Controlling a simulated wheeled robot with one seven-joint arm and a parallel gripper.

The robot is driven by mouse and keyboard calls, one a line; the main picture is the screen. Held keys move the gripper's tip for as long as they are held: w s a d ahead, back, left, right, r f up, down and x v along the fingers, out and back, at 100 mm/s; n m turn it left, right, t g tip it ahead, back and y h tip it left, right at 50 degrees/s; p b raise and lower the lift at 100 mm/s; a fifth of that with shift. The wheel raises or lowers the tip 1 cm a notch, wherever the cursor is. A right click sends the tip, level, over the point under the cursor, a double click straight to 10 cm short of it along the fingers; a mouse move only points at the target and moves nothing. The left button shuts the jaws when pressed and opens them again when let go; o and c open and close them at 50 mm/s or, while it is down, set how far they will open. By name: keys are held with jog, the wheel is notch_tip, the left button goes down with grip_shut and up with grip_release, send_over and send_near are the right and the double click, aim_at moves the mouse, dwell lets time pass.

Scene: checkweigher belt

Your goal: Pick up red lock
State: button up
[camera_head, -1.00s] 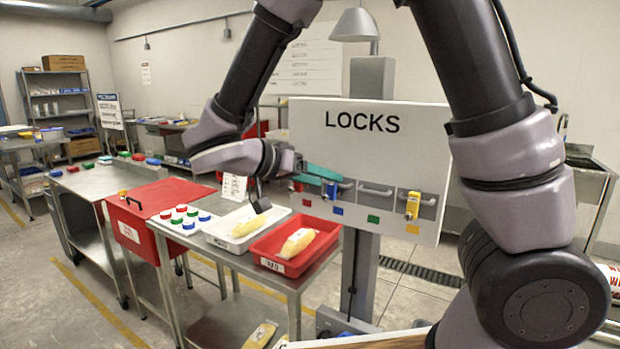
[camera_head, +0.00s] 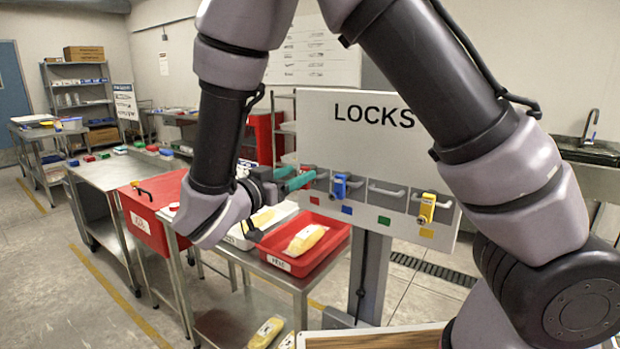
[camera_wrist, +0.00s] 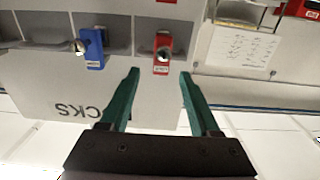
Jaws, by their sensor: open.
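The red lock (camera_wrist: 162,55) hangs on the LOCKS board (camera_wrist: 48,95) in the wrist view, which shows the board upside down. My gripper (camera_wrist: 160,76) is open, its green fingers pointing at the board. The red lock sits between the lines of the two fingertips, slightly beyond them, with nothing in the jaws.
A blue lock (camera_head: 340,186) hangs beside the red lock's place, and a yellow lock (camera_head: 427,208) hangs at the board's right end. An empty handle (camera_head: 387,189) is between them. Below stands a red tray (camera_head: 328,258) holding a yellow item, beside a red bin (camera_head: 150,207).

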aim_at(303, 170)
jog(key=x, duration=0.4)
jog(key=shift+w+d, duration=0.1)
jog(key=shift+w, duration=0.05)
grip_shut()
jog(key=shift+r, duration=0.3)
notch_tip(303, 170, up, 11)
jog(key=v, duration=2)
jog(key=shift+f, duration=0.15)
